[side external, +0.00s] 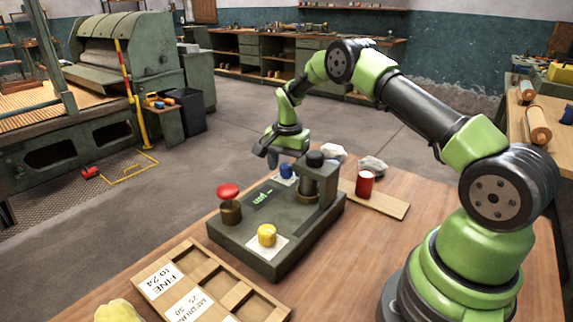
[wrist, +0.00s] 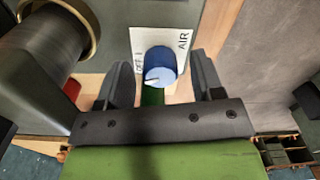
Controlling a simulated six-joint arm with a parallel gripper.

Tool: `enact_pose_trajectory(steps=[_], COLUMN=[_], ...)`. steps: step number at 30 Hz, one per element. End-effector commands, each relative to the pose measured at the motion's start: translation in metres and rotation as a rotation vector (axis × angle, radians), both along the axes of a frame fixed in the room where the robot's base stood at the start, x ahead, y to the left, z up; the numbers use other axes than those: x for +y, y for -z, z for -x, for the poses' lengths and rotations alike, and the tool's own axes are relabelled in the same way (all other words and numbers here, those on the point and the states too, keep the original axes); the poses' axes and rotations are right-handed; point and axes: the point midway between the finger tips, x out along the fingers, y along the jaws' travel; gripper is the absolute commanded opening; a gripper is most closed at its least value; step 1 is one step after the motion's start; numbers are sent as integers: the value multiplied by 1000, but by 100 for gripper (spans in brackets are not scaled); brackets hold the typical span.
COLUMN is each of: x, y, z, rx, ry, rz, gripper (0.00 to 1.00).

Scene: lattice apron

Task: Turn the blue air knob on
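The blue air knob (side external: 286,170) sits on a white label plate at the far side of the dark green control box (side external: 268,262). In the wrist view the knob (wrist: 160,66) has a pale face with a dark pointer line, and its label (wrist: 184,42) reads AIR and OFF. My gripper (wrist: 161,72) is open, with one finger on each side of the knob in this view and a gap on both sides. In the side view my gripper (side external: 272,158) is at the knob's far left; its exact height over the knob is hard to tell.
A dark cylinder on a post (side external: 315,178) stands on the box close to the knob. A red mushroom button (side external: 228,191) and a yellow knob (side external: 267,235) are nearer the front. A red can (side external: 364,184) and a wooden tray (side external: 240,293) flank the box.

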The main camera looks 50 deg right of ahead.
Motion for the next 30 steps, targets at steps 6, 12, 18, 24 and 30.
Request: enact_pose_trajectory(steps=[6, 12, 18, 24, 30], x=[0, -1, -1, -1, -1], y=[-1, -27, -67, -94, -100], z=[0, 0, 1, 2, 2], rx=[-1, -5, -5, -3, 0], ry=[1, 1, 1, 0, 0], rz=[1, 3, 2, 1, 1], gripper=[61, 61, 61, 61, 61])
